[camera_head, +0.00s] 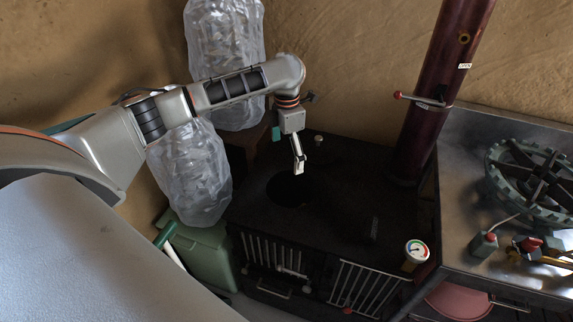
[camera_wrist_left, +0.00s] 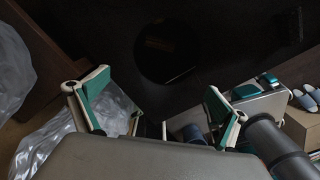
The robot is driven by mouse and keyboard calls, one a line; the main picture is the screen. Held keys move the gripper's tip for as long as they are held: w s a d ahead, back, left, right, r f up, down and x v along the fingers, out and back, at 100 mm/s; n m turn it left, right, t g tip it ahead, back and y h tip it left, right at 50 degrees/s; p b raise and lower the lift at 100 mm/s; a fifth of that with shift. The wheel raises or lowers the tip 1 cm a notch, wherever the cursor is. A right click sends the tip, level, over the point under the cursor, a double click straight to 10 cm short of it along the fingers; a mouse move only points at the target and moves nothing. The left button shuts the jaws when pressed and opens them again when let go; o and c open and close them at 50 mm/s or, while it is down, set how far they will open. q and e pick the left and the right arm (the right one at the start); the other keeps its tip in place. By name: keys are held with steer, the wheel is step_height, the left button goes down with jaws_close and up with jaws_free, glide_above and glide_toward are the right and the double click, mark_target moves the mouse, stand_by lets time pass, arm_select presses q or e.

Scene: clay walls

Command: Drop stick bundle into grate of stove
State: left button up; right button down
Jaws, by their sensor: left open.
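The black stove (camera_head: 335,200) stands against the clay wall, with a round dark opening (camera_head: 290,188) in its top. The opening also shows in the wrist view (camera_wrist_left: 170,52), with something faint and brownish inside that is too dark to identify. I cannot make out a stick bundle in either view. My left gripper (camera_head: 299,168) points down just above the opening. In the wrist view its green-padded fingers (camera_wrist_left: 160,103) are spread apart with nothing between them. My right gripper is in neither view.
Clear plastic-wrapped bundles (camera_head: 190,172) hang left of the stove. A dark red flue pipe (camera_head: 432,90) rises at the back right. Barred doors (camera_head: 365,288) and a dial gauge (camera_head: 416,251) are at the front. A metal counter (camera_head: 465,215) with a gas burner (camera_head: 530,170) stands right.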

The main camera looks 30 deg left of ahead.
arm_select(q)
step_height(320, 180, up, 5)
steer(key=shift+r, duration=0.2)
steer(key=shift+s, duration=0.1)
stand_by(0.4)
